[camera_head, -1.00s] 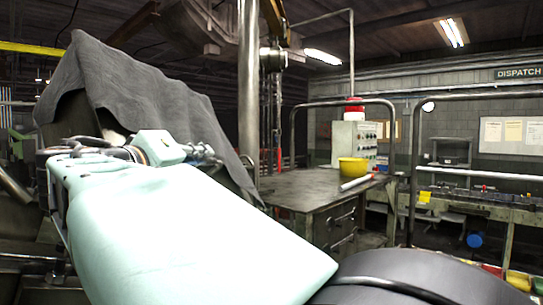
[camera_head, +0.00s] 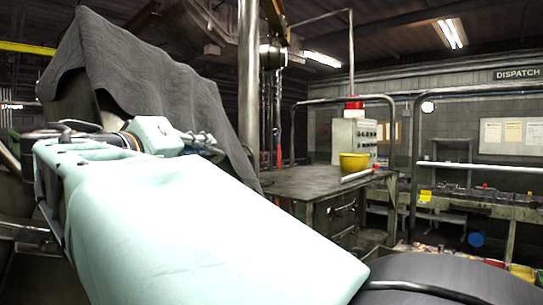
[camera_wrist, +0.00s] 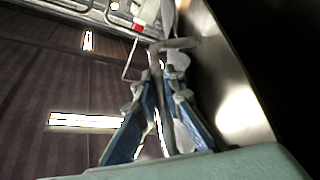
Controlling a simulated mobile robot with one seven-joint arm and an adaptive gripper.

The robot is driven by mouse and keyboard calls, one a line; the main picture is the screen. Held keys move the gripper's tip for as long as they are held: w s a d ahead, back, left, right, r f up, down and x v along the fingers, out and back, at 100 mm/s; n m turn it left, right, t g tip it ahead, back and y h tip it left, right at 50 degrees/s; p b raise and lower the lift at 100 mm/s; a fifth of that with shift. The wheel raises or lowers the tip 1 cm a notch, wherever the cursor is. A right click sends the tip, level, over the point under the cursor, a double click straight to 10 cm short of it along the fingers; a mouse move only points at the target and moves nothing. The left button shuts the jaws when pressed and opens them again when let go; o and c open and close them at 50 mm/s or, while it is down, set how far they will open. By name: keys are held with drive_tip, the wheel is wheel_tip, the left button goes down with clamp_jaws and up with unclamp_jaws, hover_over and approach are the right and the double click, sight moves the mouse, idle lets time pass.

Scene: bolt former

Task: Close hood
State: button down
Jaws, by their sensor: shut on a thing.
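In the wrist view, my gripper (camera_wrist: 162,88) has its blue fingers on either side of a grey bar-like handle (camera_wrist: 167,125) and is shut on it. A smooth dark metal panel (camera_wrist: 232,95), which looks like the hood, rises along the right beside the handle. How the handle joins the panel is not clear. In the head view, a large dark grey sloping sheet (camera_head: 150,85) stands behind my pale green arm at the left. I cannot tell whether this is part of the hood. My fingers and the handle cannot be made out there.
Metal rails (camera_head: 417,170) and a long shelf (camera_head: 480,200) are on the right. A vertical pole (camera_head: 249,75) stands beside the sheet.

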drive_tip(key=s+f+m+h+b, duration=0.1)
drive_tip(key=s+f+m+b, duration=0.1)
drive_tip(key=f+b, duration=0.4)
drive_tip(key=s+d+f+m+h+b, duration=0.1)
drive_tip(key=s+f+b, duration=0.4)
drive_tip(key=b, duration=0.8)
drive_tip(key=shift+s+d+f+m+h, duration=0.2)
drive_tip(key=shift+f+m+h, duration=0.3)
drive_tip(key=shift+m, duration=0.3)
drive_tip(key=c, duration=2)
unclamp_jaws()
drive_tip(key=shift+r, duration=0.15)
